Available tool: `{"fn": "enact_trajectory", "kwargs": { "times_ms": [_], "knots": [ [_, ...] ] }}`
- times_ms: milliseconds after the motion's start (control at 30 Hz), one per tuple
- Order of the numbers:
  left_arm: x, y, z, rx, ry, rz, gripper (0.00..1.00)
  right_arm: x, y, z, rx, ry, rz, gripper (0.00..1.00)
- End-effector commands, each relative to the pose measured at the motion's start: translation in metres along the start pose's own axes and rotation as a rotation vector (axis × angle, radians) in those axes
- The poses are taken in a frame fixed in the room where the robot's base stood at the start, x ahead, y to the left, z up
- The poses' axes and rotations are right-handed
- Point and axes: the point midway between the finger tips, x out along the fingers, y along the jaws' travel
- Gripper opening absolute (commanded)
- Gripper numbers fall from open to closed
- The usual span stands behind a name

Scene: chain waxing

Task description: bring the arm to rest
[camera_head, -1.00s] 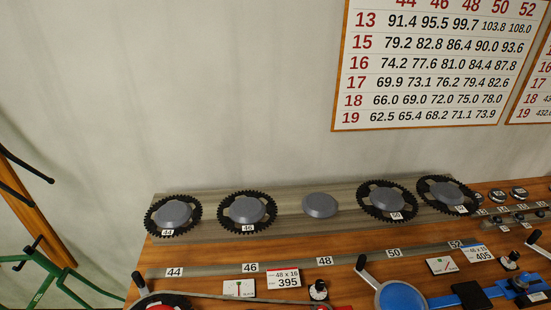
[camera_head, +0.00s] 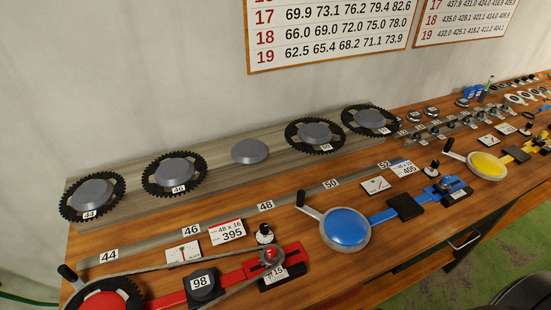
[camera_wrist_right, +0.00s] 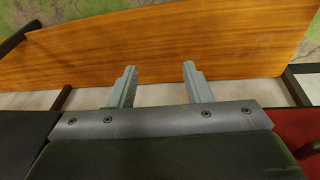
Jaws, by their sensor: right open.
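My right gripper (camera_wrist_right: 160,86) shows in the right wrist view. Its two grey fingers stand apart with nothing between them. Beyond the fingers is a plain wooden surface (camera_wrist_right: 170,45), and the fingers look clear of it. Neither arm nor gripper shows in the head view. My left gripper is in no view.
In the head view a wooden bench (camera_head: 290,215) carries a rack (camera_head: 222,195) of black chainrings and a red crank stand (camera_head: 235,277) with a chain. A blue crank stand (camera_head: 345,229) and a yellow one (camera_head: 486,163) stand farther right. Green floor (camera_head: 440,290) shows at lower right.

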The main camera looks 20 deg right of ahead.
Motion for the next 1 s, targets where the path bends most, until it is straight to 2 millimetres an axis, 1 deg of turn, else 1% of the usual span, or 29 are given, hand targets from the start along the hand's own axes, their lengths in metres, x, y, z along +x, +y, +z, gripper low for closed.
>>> {"fn": "enact_trajectory", "kwargs": {
  "times_ms": [33, 100, 167, 200, 267, 300, 400, 467, 500, 600, 733, 800, 900, 1000],
  "knots": [
    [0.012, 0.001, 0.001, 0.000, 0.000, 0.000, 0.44, 0.029, -0.003, 0.014, 0.000, -0.016, -0.003, 0.45],
    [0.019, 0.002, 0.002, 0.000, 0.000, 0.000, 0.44, 0.057, -0.006, 0.029, -0.001, -0.027, -0.006, 0.45],
    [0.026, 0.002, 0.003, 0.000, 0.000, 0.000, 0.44, 0.081, -0.009, 0.045, -0.001, -0.037, -0.008, 0.45],
    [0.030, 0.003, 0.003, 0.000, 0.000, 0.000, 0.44, 0.095, -0.011, 0.056, -0.002, -0.045, -0.010, 0.45],
    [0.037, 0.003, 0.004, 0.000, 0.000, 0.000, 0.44, 0.117, -0.013, 0.072, -0.003, -0.054, -0.013, 0.45],
    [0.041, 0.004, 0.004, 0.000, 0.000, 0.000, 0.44, 0.130, -0.015, 0.083, -0.003, -0.061, -0.015, 0.45],
    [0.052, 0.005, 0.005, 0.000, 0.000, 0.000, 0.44, 0.161, -0.020, 0.114, -0.004, -0.078, -0.019, 0.45],
    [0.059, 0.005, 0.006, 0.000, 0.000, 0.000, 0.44, 0.177, -0.023, 0.133, -0.005, -0.089, -0.022, 0.45],
    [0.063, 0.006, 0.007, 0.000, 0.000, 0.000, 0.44, 0.187, -0.025, 0.145, -0.006, -0.095, -0.024, 0.45],
    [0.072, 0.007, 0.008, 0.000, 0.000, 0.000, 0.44, 0.207, -0.029, 0.174, -0.007, -0.109, -0.028, 0.45],
    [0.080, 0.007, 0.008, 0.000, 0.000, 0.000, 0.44, 0.222, -0.033, 0.203, -0.009, -0.122, -0.031, 0.45],
    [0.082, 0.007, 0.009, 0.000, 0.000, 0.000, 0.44, 0.226, -0.035, 0.213, -0.009, -0.126, -0.033, 0.45],
    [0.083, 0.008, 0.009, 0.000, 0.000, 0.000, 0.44, 0.228, -0.035, 0.221, -0.010, -0.130, -0.033, 0.45],
    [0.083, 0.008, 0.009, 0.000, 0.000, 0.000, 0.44, 0.228, -0.035, 0.223, -0.010, -0.129, -0.034, 0.45]
  ]
}}
